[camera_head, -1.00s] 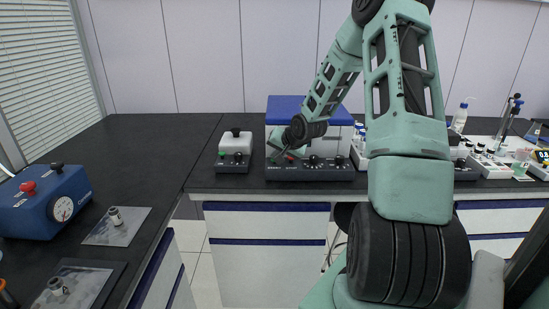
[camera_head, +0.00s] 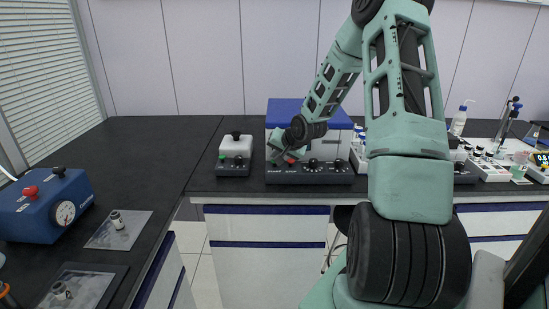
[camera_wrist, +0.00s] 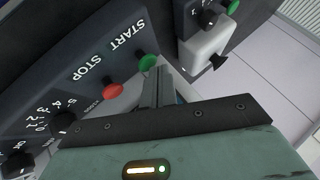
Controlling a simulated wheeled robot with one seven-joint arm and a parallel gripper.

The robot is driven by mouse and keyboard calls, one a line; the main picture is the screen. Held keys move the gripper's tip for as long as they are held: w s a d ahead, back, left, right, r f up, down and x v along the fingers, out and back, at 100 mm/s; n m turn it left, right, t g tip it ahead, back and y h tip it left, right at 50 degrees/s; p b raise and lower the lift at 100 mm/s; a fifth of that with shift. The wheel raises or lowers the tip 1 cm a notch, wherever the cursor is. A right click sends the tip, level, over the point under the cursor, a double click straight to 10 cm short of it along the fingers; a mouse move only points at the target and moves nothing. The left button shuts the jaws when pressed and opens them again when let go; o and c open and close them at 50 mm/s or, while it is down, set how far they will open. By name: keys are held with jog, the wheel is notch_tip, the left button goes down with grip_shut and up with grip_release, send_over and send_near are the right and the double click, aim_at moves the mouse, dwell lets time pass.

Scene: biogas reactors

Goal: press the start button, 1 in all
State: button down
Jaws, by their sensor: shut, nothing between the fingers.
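The device with the blue lid (camera_head: 290,108) stands on the bench in the head view. Its dark front panel (camera_head: 315,174) carries buttons and black knobs. In the wrist view, the green start button (camera_wrist: 148,62) sits beside the white START label, with the red stop button (camera_wrist: 112,91) to its lower left. My gripper (camera_wrist: 160,78) is shut and empty, its fingertips right by the start button; whether they touch it I cannot tell. In the head view my gripper (camera_head: 275,158) is at the panel's left end and hides the start button there.
A smaller white unit (camera_head: 236,146) with a black knob and its own green button stands just left of the device; it also shows in the wrist view (camera_wrist: 207,52). A blue box with a gauge (camera_head: 45,207) is on the left bench. Bottles and instruments crowd the right.

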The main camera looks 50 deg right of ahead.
jog(key=shift+r+p, duration=0.35)
jog(key=shift+r, duration=0.2)
notch_tip(320, 180, up, 5)
jog(key=p, duration=0.5)
dwell(0.8)
